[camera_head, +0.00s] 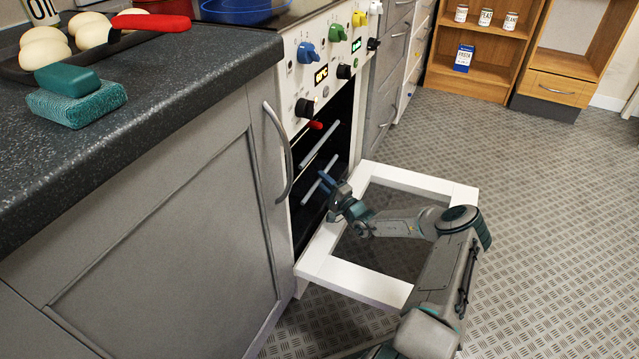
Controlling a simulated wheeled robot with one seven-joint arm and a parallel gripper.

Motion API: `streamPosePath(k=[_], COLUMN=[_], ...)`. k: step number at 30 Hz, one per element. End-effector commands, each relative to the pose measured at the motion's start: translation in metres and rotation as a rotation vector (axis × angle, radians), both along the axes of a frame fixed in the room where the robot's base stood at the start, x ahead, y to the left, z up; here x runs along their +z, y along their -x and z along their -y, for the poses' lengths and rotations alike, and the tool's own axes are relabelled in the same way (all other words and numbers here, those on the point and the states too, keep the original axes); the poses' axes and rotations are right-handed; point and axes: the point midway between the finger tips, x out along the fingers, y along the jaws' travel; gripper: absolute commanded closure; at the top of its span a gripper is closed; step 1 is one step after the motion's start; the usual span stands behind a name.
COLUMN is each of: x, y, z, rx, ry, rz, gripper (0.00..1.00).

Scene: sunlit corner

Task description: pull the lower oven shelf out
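The oven (312,88) has its white-framed door (350,279) folded down open, with a dark see-through pane. Two pale shelf front bars show in the dark opening: the upper shelf (320,146) and the lower oven shelf (309,193). Both look to be inside the oven. My gripper (327,180) is over the open door, its fingers at the lower shelf's front bar, partly covering it. The fingers are small and dark here, so I cannot tell whether they are closed around the bar or only beside it.
A grey cupboard with a curved handle (282,150) stands just left of the opening. The dark worktop (190,90) holds a teal sponge (78,103) and a tray of eggs. Knobs line the oven panel. Free patterned floor (540,200) lies right of the door.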

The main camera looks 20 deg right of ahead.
Motion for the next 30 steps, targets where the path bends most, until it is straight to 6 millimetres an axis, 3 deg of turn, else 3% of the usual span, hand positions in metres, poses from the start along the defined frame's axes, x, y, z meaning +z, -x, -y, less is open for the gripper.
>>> streamPosePath(k=[6, 14, 18, 26, 30], x=[0.003, 0.004, 0.004, 0.005, 0.007], y=[-0.016, -0.017, -0.017, -0.015, -0.005], z=[-0.005, -0.005, -0.005, -0.003, 0.007], rx=[-0.002, -0.003, -0.003, -0.003, -0.003], ry=[0.000, 0.000, 0.000, 0.000, 0.000], rz=[0.001, 0.000, 0.000, 0.000, -0.001], gripper=[0.65, 0.65, 1.00, 1.00, 1.00])
